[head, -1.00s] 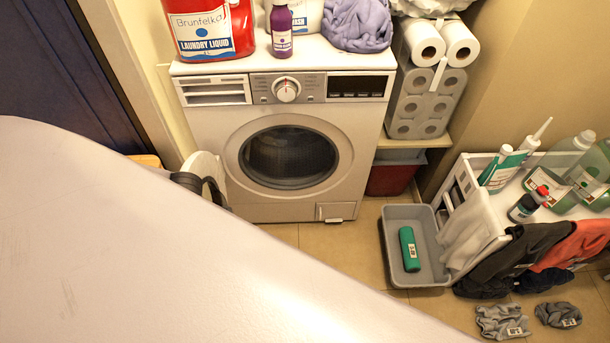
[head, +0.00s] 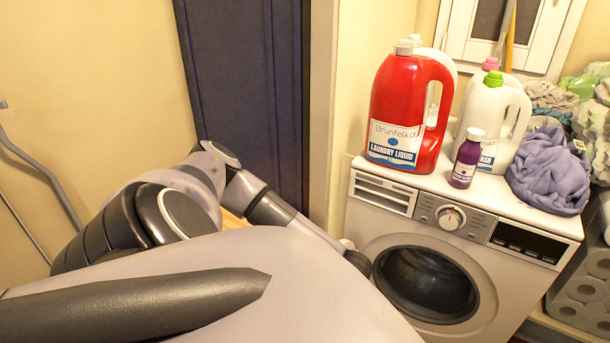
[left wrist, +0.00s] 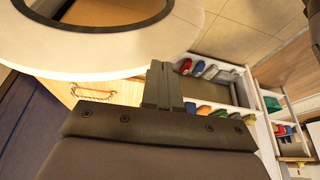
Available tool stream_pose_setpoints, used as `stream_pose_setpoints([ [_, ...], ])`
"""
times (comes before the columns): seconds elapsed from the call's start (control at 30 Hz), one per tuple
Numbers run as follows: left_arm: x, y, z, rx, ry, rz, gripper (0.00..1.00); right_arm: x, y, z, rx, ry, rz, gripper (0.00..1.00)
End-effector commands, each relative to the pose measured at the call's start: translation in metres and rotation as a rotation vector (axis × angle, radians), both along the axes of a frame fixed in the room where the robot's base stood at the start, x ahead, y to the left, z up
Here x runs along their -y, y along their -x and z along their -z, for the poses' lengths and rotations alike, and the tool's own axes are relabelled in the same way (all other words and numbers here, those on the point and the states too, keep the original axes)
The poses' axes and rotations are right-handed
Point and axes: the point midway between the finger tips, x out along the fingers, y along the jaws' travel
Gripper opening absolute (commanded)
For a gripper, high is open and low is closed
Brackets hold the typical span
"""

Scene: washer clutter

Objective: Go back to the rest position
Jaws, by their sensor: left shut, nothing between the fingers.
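My left arm reaches from the left across the lower left of the head view, but its fingers are hidden there. In the left wrist view my left gripper (left wrist: 163,82) is shut, with its dark fingers together and nothing between them. It points over a pale rounded object with a dark-rimmed opening and a wooden drawer front (left wrist: 95,92) with a handle. My right gripper shows in neither current view.
A white washing machine (head: 515,285) stands at right in the head view. A red laundry liquid jug (head: 405,95), a purple bottle (head: 466,160), a white jug and a purple cloth (head: 550,170) sit on it. A dark blue door (head: 240,90) is behind my arm. A white rack holds colourful items (left wrist: 205,70).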

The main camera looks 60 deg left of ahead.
Motion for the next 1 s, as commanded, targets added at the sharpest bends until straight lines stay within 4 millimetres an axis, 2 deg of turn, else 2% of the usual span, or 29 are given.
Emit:
stream_pose_setpoints([
  [0.03, 0.004, -0.003, -0.013, 0.003, 0.0, 0.002, 0.0, 0.0, 0.0, -0.001, 0.0, 0.0, 0.0, 0.43],
  [0.1, 0.009, -0.005, -0.026, 0.002, 0.001, 0.001, 0.0, 0.0, 0.0, -0.002, 0.0, -0.001, -0.001, 0.43],
  [0.3, 0.018, -0.01, -0.052, 0.001, -0.001, 0.0, 0.0, -0.001, 0.0, -0.002, 0.001, -0.002, 0.0, 0.43],
  [0.43, 0.02, -0.011, -0.06, -0.001, -0.002, 0.0, 0.0, -0.001, 0.0, -0.002, 0.001, -0.002, 0.0, 0.43],
  [0.67, 0.021, -0.012, -0.061, -0.002, -0.001, 0.0, 0.0, -0.002, 0.0, -0.003, 0.001, -0.004, 0.002, 0.43],
  [0.77, 0.03, -0.01, -0.058, -0.009, 0.034, -0.003, 0.0, -0.002, 0.0, -0.003, 0.001, -0.005, 0.002, 0.43],
  [0.87, 0.064, -0.003, -0.049, -0.036, 0.165, -0.02, 0.0, -0.002, 0.0, -0.005, 0.001, -0.005, 0.002, 0.43],
  [0.97, 0.126, 0.009, -0.043, -0.084, 0.401, -0.075, 0.0, -0.002, 0.0, -0.007, 0.001, -0.005, 0.002, 0.43],
  [1.0, 0.156, 0.014, -0.044, -0.108, 0.515, -0.113, 0.0, -0.002, 0.0, -0.009, 0.001, -0.005, 0.002, 0.43],
])
